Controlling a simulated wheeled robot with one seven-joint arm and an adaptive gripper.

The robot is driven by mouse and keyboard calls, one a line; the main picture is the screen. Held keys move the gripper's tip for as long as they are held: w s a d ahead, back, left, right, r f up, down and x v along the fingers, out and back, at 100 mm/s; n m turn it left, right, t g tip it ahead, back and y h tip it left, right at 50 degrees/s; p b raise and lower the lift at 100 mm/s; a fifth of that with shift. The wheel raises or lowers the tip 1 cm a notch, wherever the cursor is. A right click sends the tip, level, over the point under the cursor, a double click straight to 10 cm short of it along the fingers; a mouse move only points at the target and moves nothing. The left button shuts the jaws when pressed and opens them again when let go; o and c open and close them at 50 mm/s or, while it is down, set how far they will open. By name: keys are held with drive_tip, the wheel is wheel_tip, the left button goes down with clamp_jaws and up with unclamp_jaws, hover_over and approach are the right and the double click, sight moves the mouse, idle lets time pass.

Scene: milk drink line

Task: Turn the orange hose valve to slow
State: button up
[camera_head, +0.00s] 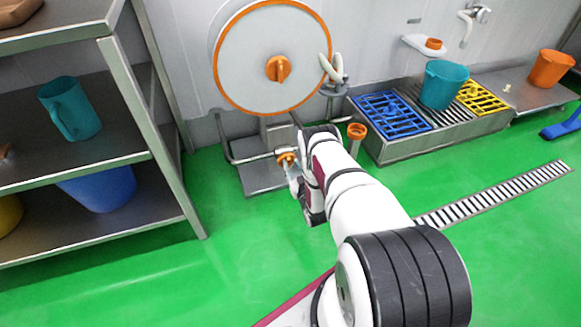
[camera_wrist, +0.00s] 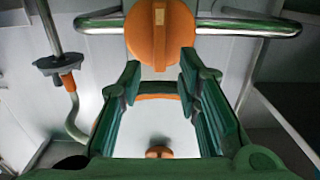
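The orange hose valve (camera_head: 286,158) sits on a metal pipe at the foot of the hose reel. In the wrist view it is a round orange knob (camera_wrist: 160,35) with a tan mark pointing along its upper middle. My gripper (camera_wrist: 160,68) is open, with its green fingers apart and the tips at the knob's lower edge, one to each side. I cannot tell whether they touch it. In the head view my gripper (camera_head: 292,172) is close in front of the valve and partly hidden by my arm. No slow label is readable.
The hose reel (camera_head: 245,65) has an orange rim and a central orange knob (camera_head: 278,69). A metal shelf (camera_head: 150,110) stands at left. A drain bench (camera_head: 400,150) with colored grates is at right. Green floor in front is clear.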

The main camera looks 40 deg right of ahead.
drive_tip(key=shift+b+x, duration=0.3)
drive_tip(key=shift+x, duration=0.8)
clamp_jaws()
drive_tip(key=shift+a+f+n, duration=0.1)
drive_tip(key=shift+a+n, duration=0.1)
drive_tip(key=shift+n, duration=0.5)
drive_tip(key=shift+a+n, duration=0.15)
drive_tip(key=shift+n, duration=0.55)
drive_tip(key=shift+a+f+n, duration=0.1)
drive_tip(key=shift+a+n, duration=0.05)
drive_tip(key=shift+n, duration=0.55)
drive_tip(key=shift+a+f+n, duration=0.1)
drive_tip(key=shift+n, duration=0.6)
